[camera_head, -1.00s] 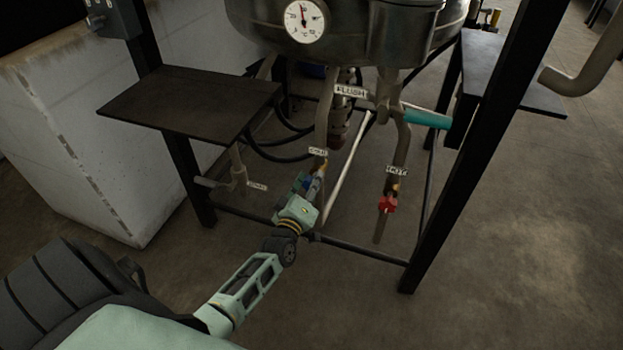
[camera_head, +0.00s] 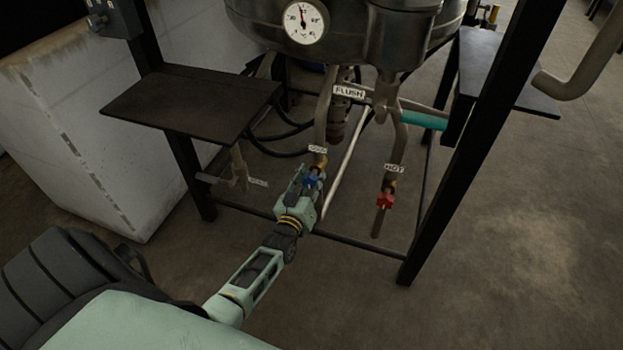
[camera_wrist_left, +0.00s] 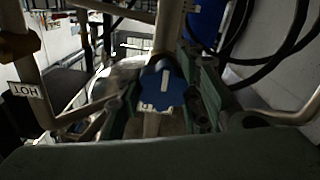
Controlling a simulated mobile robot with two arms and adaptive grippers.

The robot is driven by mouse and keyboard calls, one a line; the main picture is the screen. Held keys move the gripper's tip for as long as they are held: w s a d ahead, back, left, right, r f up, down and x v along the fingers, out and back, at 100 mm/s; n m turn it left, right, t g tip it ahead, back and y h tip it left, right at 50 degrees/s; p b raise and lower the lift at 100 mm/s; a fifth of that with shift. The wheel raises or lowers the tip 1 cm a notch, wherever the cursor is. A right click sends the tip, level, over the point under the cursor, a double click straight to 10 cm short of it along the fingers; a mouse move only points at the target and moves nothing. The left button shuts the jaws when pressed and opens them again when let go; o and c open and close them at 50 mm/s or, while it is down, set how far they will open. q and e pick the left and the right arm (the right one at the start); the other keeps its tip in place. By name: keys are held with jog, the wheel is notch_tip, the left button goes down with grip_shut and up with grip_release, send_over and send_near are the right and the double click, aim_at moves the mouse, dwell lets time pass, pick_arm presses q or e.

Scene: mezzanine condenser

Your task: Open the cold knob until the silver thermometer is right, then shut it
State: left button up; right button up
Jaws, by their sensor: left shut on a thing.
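The blue cold knob (camera_head: 312,181) is on a pipe under the vessel, below a small label. My left gripper (camera_head: 308,178) is at this knob, shut on it. In the left wrist view the blue knob (camera_wrist_left: 164,88), with a white bar mark on it, lies between the two green fingers (camera_wrist_left: 162,95). The thermometer (camera_head: 304,22) is a round white dial with a pale rim on the vessel's front; its needle points roughly up, and the numbers are too small to read. My right gripper is not in view.
A red knob (camera_head: 386,200) hangs below the HOT label (camera_head: 394,168) to the right. A FLUSH label (camera_head: 349,92) and a teal handle (camera_head: 424,120) are above. Dark shelves (camera_head: 190,103) and a black post (camera_head: 470,130) flank the pipes. A low frame bar crosses behind my arm.

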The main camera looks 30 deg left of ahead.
pick_arm(q)
jog(key=shift+w+d+r, duration=0.15)
jog(key=shift+r, duration=0.15)
jog(key=o, duration=1.1)
jog(key=shift+f, duration=0.1)
jog(key=shift+f, duration=0.1)
jog(key=shift+s, duration=0.35)
jog(key=v, duration=1.1)
jog(key=shift+s, duration=0.25)
